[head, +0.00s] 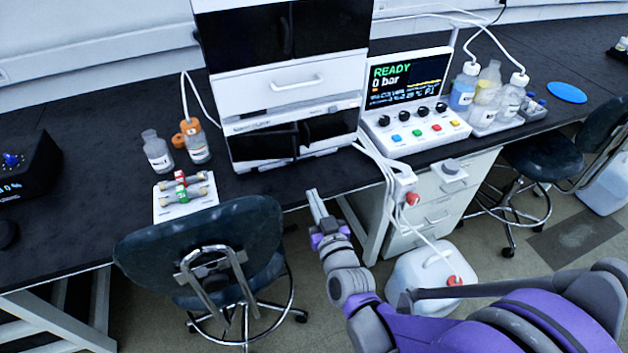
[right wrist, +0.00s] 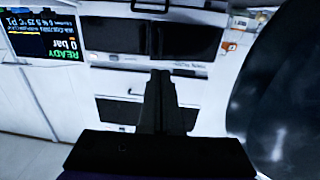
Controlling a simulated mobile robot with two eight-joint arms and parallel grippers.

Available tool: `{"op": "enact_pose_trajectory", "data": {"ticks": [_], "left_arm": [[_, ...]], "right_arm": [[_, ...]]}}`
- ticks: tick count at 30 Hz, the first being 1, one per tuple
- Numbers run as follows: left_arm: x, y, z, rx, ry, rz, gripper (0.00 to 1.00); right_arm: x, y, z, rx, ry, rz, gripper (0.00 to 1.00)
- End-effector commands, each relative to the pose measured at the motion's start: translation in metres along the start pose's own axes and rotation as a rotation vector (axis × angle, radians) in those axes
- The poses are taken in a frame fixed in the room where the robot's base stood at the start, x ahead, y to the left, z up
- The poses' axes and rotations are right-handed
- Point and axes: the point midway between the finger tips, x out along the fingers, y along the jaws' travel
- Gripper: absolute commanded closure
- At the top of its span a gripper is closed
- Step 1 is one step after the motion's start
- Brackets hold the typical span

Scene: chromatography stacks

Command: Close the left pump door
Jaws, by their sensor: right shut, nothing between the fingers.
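The white instrument stack (head: 285,83) stands on the black bench. Its lowest module has two dark doors: the left one (head: 264,145), which I take as the left pump door, and the right one (head: 327,131). My right gripper (head: 314,197) is shut and empty, in front of the bench edge, below and apart from these doors. In the right wrist view, which is upside down, the shut fingers (right wrist: 160,80) point towards the stack. My left gripper is not in view.
A chair (head: 205,235) stands against the bench front, left of my right gripper. The control panel (head: 415,130) and white tubing (head: 372,155) lie to the right. Bottles (head: 157,150) and a fittings tray (head: 187,212) stand left. A white canister (head: 425,275) is on the floor.

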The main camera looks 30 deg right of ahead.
Motion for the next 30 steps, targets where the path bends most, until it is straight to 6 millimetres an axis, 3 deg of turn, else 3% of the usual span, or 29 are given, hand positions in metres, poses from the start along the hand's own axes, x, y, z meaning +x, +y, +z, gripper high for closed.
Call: {"op": "enact_pose_trajectory", "data": {"ticks": [18,24,30], "left_arm": [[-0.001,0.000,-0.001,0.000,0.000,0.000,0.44],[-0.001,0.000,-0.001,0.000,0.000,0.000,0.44],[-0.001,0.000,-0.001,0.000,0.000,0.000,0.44]], "right_arm": [[0.116,0.000,0.000,-0.007,-0.002,0.000,1.00],[0.133,0.000,0.000,-0.005,-0.003,0.000,1.00],[0.136,0.000,0.000,-0.006,-0.003,-0.001,1.00]]}}
